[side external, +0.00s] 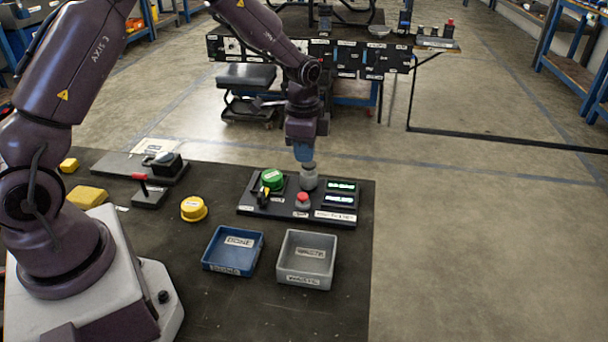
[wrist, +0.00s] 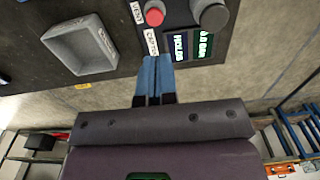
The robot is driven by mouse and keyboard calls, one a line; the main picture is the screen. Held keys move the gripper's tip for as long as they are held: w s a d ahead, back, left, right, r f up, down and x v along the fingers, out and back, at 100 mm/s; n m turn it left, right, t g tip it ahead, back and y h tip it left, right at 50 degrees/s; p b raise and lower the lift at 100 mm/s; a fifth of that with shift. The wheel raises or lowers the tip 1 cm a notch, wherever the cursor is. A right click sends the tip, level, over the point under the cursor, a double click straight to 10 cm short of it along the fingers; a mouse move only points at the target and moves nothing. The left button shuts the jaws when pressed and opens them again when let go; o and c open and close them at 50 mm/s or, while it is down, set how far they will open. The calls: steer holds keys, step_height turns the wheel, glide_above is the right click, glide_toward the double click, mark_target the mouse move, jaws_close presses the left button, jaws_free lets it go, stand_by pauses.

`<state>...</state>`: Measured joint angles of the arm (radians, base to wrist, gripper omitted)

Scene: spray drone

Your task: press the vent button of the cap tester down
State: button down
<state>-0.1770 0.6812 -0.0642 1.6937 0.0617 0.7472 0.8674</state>
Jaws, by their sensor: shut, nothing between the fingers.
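The cap tester is a black panel (side external: 248,208) near the right edge of the dark table. Its red button (side external: 303,200) stands at the front on a small grey base; in the wrist view the button (wrist: 155,14) is beside a label that seems to read VENT. A grey round post (side external: 309,178) stands behind it, and a green cap (side external: 272,178) sits at the left of the panel. My gripper (side external: 304,160) points down over the panel, its blue fingers together and empty, by the post's top in the picture. In the wrist view its fingertips (wrist: 155,60) appear apart from the red button.
Two lit displays (side external: 342,187) are right of the post, and a small black-and-yellow lever (side external: 263,197) is left of the button. A blue bin (side external: 207,262) and a grey bin (side external: 283,268) stand in front. A yellow cap (side external: 193,208) lies left.

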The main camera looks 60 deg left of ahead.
step_height(320, 180, up, 4)
steer(key=shift+f, duration=0.1)
stand_by(1.0)
steer(key=s+d+r+n+t, duration=0.2)
steer(key=s+r+n, duration=0.2)
steer(key=s+r, duration=0.4)
steer(key=s+d+r+n+t, duration=0.3)
steer(key=s+r, duration=0.6)
steer(key=s, duration=0.7)
steer(key=shift+d+r+n, duration=0.25)
steer(key=shift+d+n, duration=0.1)
steer(key=shift+n, duration=0.65)
steer(key=shift+s, duration=0.1)
